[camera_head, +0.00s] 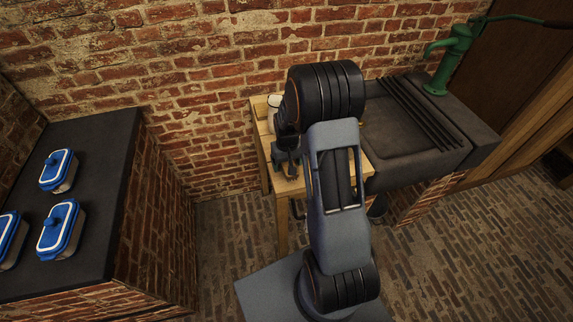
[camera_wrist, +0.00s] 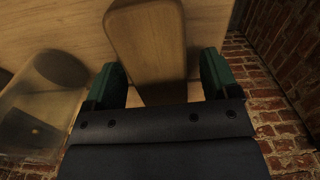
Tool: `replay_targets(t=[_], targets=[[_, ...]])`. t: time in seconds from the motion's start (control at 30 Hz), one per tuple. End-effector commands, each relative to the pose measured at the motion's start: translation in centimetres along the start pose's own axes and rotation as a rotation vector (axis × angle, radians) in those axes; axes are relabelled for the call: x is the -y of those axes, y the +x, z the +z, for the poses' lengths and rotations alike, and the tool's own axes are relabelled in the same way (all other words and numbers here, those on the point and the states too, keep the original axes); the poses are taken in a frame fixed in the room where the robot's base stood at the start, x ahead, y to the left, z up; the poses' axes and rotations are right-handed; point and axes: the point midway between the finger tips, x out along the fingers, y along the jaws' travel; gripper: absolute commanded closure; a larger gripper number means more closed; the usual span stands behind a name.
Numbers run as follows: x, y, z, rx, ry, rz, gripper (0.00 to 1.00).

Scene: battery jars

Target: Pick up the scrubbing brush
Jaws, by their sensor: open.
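The scrubbing brush (camera_wrist: 147,40) shows in the wrist view as a long brown wooden block with rounded corners on a pale wooden table (camera_wrist: 220,15). Its bristles are not visible. My gripper (camera_wrist: 161,76) is open, with one green finger on each side of the brush's near part. A gap shows between each finger and the wood. In the head view my gripper (camera_head: 288,163) is small and low over the wooden table (camera_head: 283,187), and the brush cannot be made out there, with my arm covering much of the tabletop.
A clear, see-through container (camera_wrist: 35,115) lies close left of my gripper. A white vessel (camera_head: 274,102) stands at the table's back. A dark stone sink (camera_head: 405,135) with a green pump (camera_head: 452,55) adjoins on the right. Blue-lidded jars (camera_head: 62,230) stand on the left counter (camera_head: 105,150).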

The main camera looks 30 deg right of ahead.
Motion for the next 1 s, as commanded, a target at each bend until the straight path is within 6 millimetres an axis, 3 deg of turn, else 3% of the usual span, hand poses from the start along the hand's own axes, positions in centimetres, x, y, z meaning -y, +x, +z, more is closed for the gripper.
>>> replay_targets(t=[0.07,0.67,1.0], targets=[[0.00,-0.01,0.00,0.000,0.000,0.000,0.19],[0.00,-0.04,0.00,0.000,0.000,0.000,0.75],[-0.01,-0.46,-0.04,-0.001,0.000,0.000,0.75]])
